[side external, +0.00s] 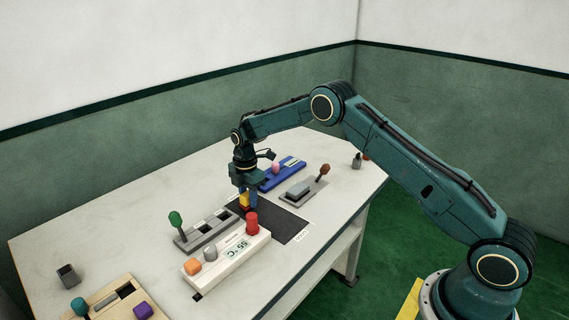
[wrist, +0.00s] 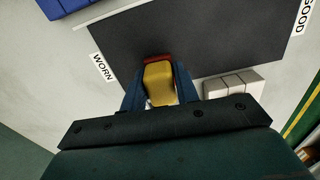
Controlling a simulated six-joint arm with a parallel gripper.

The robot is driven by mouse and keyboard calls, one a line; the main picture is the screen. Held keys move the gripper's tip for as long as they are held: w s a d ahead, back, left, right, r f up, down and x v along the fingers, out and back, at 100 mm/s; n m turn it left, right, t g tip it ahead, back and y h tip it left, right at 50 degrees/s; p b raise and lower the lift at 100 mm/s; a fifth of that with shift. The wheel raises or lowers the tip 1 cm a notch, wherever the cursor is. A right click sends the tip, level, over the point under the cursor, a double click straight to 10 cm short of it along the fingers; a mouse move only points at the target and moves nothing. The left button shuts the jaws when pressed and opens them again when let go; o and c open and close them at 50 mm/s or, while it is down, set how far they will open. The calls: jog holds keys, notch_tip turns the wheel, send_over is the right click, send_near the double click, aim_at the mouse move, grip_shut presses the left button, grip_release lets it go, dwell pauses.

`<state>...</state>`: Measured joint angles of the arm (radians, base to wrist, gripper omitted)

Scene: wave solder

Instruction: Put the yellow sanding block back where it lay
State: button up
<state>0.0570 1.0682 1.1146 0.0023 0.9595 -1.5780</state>
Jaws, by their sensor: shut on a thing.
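The yellow sanding block (wrist: 159,84) is between the two fingers of my gripper (wrist: 158,92) in the wrist view, with a dark red strip at its far end. My gripper (side external: 247,200) is shut on it, pointing down. In the side view, the yellow block (side external: 244,199) shows just at the fingers, over or beside the left end of the dark mat (side external: 284,226). The mat (wrist: 205,35) carries a WORN label (wrist: 103,67) and a GOOD label (wrist: 303,17) beside its ends. I cannot tell whether the block touches the mat.
A white unit with a 55 °C display (side external: 225,258) and a red knob (side external: 251,222) stands close in front. A grey plate with a green lever (side external: 176,220) is left. A blue tray (side external: 285,171) and a grey plate with a brown-knobbed lever (side external: 323,170) lie behind.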

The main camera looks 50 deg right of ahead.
jog(key=shift+f, duration=0.8)
dwell(1.0)
jog(key=o, duration=1)
jog(key=shift+o, duration=0.2)
jog(key=shift+r, duration=0.1)
notch_tip(320, 180, up, 14)
